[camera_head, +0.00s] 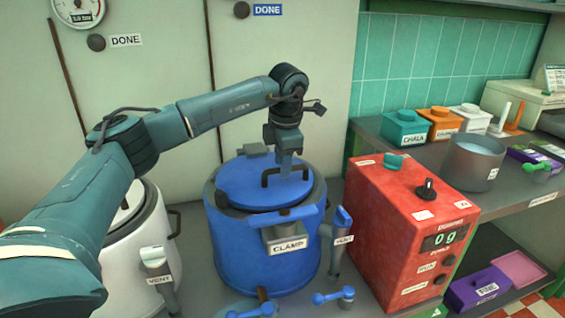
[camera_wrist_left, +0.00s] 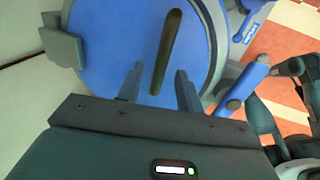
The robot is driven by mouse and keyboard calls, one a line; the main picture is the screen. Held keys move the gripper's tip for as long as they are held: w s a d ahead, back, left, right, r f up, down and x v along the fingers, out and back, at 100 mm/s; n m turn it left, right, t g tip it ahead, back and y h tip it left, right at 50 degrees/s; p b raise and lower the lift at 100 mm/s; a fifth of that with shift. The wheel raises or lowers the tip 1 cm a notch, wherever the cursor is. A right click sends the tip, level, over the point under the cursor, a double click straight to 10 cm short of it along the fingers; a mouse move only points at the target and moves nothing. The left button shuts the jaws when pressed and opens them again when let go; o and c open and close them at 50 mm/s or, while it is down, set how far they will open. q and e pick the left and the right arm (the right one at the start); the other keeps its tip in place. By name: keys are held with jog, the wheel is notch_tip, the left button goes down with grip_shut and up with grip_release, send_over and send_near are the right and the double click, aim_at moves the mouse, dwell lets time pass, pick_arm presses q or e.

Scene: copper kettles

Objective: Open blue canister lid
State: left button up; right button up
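A dark bar handle (camera_head: 268,178) rises from the lid. My left gripper (camera_head: 287,172) points down over the lid at the handle. In the left wrist view, its two fingers (camera_wrist_left: 158,88) are apart, with the handle (camera_wrist_left: 168,45) between and just beyond their tips. I cannot tell whether they touch it. A clamp (camera_head: 287,240) with a blue lever sits at the canister's front. My right gripper is not seen.
A blue-handled vent (camera_head: 341,228) stands right of the canister, beside a red box (camera_head: 410,225) with a display. A white canister (camera_head: 140,250) stands at left, partly behind my arm. A shelf at right holds a metal pot (camera_head: 473,160) and small coloured boxes.

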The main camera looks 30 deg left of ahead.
pick_arm(q)
jog(key=shift+f, duration=0.2)
jog(key=shift+c, duration=0.2)
grip_shut()
dwell(0.4)
